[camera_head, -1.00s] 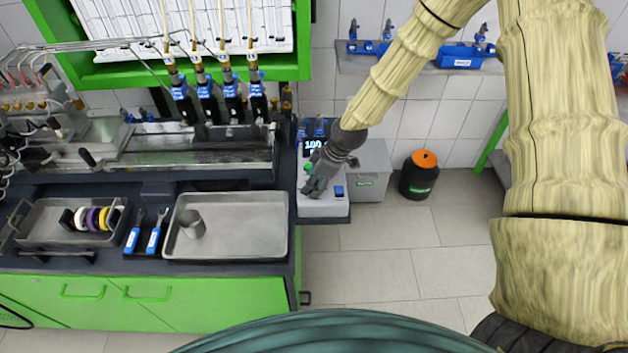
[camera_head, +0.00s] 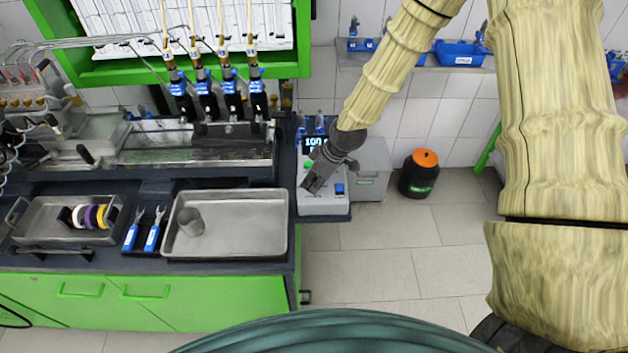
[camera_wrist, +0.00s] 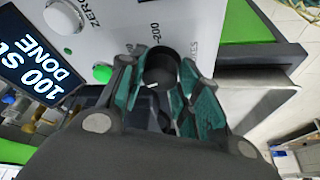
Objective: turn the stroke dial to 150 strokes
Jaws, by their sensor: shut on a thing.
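The control box (camera_head: 323,204) stands at the right end of the bench. In the wrist view its light panel (camera_wrist: 203,20) bears the marks ZERO and 200. The black stroke dial (camera_wrist: 160,68) sits between the fingers of my gripper (camera_wrist: 158,85), which are shut on it. A short white mark shows on the dial near its lower edge. The display (camera_wrist: 42,55) reads "100 S..." and "DONE", its end cut off. It also shows in the head view (camera_head: 315,142). In the head view my gripper (camera_head: 313,182) hides the dial.
A green button (camera_wrist: 102,73) and a white knob (camera_wrist: 63,17) lie left of the dial. A blue button (camera_head: 339,189) is right of my gripper. A grey box (camera_head: 369,185) and a black-and-orange container (camera_head: 419,175) stand to the right. A metal tray (camera_head: 270,222) lies left.

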